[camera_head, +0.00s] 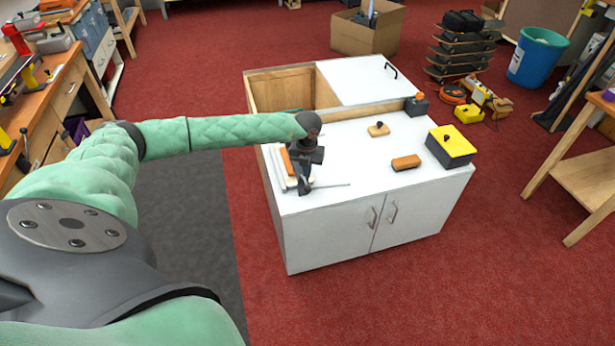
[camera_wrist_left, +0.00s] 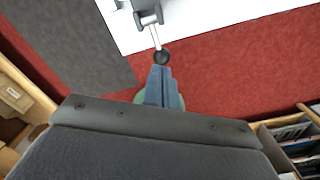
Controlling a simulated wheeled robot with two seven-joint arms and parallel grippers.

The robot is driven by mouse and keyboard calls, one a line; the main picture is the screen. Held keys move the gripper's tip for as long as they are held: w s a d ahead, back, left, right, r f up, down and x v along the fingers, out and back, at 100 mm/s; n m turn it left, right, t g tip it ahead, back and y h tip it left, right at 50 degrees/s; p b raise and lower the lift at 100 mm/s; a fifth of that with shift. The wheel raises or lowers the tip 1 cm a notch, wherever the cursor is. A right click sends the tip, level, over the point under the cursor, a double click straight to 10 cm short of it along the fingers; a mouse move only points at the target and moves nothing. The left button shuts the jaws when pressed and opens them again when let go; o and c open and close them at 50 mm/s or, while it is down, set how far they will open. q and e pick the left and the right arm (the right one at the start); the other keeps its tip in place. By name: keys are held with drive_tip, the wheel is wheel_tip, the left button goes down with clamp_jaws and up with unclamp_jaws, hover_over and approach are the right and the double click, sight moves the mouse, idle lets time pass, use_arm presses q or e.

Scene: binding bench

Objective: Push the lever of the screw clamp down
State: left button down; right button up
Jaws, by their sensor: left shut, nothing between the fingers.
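The screw clamp (camera_wrist_left: 148,16) shows in the left wrist view at the top, at the edge of the white bench top. Its lever (camera_wrist_left: 156,38) is a thin light rod ending in a black ball knob (camera_wrist_left: 162,57). My left gripper (camera_wrist_left: 163,70) is shut and empty, with its fingertips right by the knob; I cannot tell whether they touch. In the head view, my left gripper (camera_head: 304,190) is over the left end of the white bench and hides most of what is there, so the lever cannot be made out. My right gripper is in neither view.
The white bench (camera_head: 330,235) also bears an orange-brown block (camera_head: 406,163), a small wooden piece with a dark knob (camera_head: 378,130), a yellow-topped box (camera_head: 453,146) and a dark box (camera_head: 416,106). A thin rod (camera_head: 335,185) lies near the gripper.

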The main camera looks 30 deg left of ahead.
sight(307, 185)
use_arm(q)
wheel_tip(307, 185, up, 7)
drive_tip(key=p, duration=0.2)
drive_tip(key=shift+f, duration=0.15)
idle(0.5)
idle(0.7)
